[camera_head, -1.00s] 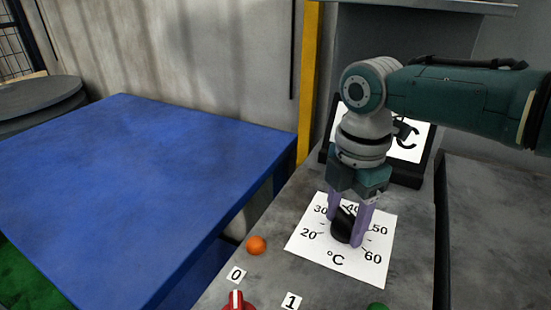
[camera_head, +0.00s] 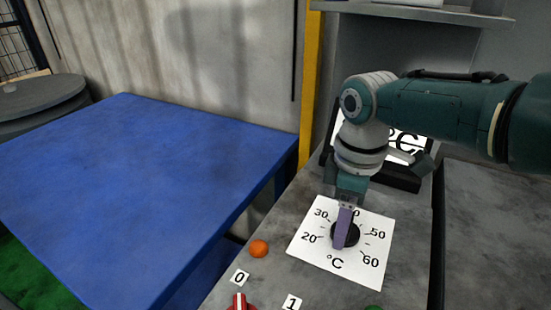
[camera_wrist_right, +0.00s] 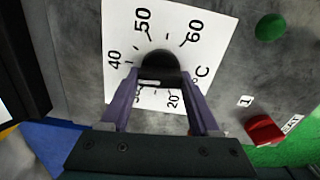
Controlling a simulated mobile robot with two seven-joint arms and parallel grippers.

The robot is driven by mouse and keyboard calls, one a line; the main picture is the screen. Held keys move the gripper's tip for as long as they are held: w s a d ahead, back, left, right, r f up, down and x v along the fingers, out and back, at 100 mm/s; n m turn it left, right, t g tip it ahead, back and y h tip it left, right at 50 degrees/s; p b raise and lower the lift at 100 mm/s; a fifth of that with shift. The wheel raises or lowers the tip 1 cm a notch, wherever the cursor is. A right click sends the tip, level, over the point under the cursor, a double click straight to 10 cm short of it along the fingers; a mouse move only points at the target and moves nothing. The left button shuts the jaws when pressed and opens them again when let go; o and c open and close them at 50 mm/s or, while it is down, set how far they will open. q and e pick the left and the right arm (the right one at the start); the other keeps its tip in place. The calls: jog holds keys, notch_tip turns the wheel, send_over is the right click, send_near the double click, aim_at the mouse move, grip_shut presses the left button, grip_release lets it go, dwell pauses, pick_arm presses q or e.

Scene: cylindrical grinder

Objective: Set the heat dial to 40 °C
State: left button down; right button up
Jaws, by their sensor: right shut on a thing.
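The heat dial is a black round knob (camera_head: 353,237) on a white scale sheet (camera_head: 314,249) marked 20 to 60 °C. My right gripper (camera_head: 342,238) reaches down onto it, and one purple finger covers part of the knob and of the 40 mark. In the right wrist view, the two fingers (camera_wrist_right: 159,82) stand on either side of the black knob (camera_wrist_right: 158,64), shut on it. I cannot tell which number the knob points to. My left gripper is not in view.
An orange button (camera_head: 259,248), a red switch (camera_head: 240,301) with 0 and 1 labels, and a green button (camera_wrist_right: 270,27) sit on the same grey panel. A large blue table top (camera_head: 140,195) lies to the left. A shelf (camera_head: 415,12) hangs behind.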

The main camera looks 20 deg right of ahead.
jog(key=shift+m, duration=0.6)
jog(key=o, duration=1.3)
jog(key=shift+r+p, duration=0.35)
notch_tip(320, 180, up, 9)
jog(key=p, duration=0.3)
jog(key=shift+f, duration=0.2)
jog(key=shift+r, duration=0.35)
